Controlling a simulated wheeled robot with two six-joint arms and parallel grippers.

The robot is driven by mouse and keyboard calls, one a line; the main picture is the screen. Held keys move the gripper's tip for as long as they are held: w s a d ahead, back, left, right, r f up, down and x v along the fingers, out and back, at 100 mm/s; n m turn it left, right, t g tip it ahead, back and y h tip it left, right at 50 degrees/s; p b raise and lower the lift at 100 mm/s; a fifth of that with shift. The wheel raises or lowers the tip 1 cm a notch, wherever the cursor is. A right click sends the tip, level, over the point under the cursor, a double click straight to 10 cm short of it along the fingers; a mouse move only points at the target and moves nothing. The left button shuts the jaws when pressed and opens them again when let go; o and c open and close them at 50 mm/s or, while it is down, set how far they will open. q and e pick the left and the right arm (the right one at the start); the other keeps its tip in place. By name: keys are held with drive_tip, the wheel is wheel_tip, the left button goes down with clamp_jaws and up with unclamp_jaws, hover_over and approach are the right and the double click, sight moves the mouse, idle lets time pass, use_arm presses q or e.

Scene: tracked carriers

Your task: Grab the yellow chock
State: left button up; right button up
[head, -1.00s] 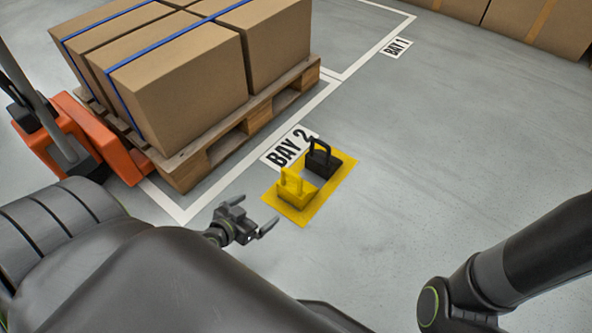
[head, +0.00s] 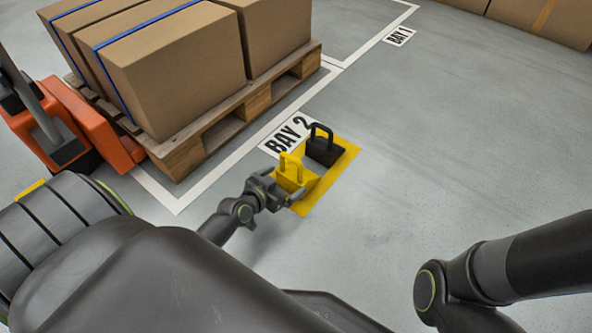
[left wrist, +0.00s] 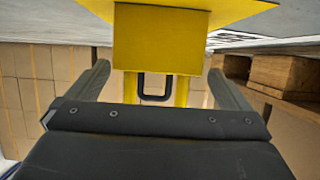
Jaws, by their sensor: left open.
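The yellow chock (head: 296,178), a wedge with an upright loop handle, sits on a yellow floor patch (head: 334,182). My left gripper (head: 282,184) is open right at the chock's near side. In the left wrist view the fingers of my left gripper (left wrist: 160,84) stand on both sides of the yellow chock (left wrist: 160,40) and its handle posts, with gaps on each side. They look apart from it. My right arm shows at the right of the head view, but its gripper is out of view.
A black chock (head: 323,151) stands just behind the yellow one. A pallet (head: 190,150) with strapped boxes (head: 180,80) and an orange pallet truck (head: 105,130) are at the left. The BAY 2 sign (head: 286,137) lies beside the patch. Floor to the right is clear.

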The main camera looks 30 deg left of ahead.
sight(293, 174)
use_arm(q)
drive_tip(key=shift+r+b+x, duration=0.2)
drive_tip(key=shift+b+x, duration=0.4)
drive_tip(key=shift+x, duration=0.9)
drive_tip(key=shift+r+b+x, duration=0.2)
drive_tip(key=shift+b+x, duration=0.35)
drive_tip(key=shift+x, duration=1)
drive_tip(key=shift+w+d, duration=0.15)
drive_tip(key=shift+c, duration=0.3)
drive_tip(key=shift+r, duration=0.1)
drive_tip(key=c, duration=1)
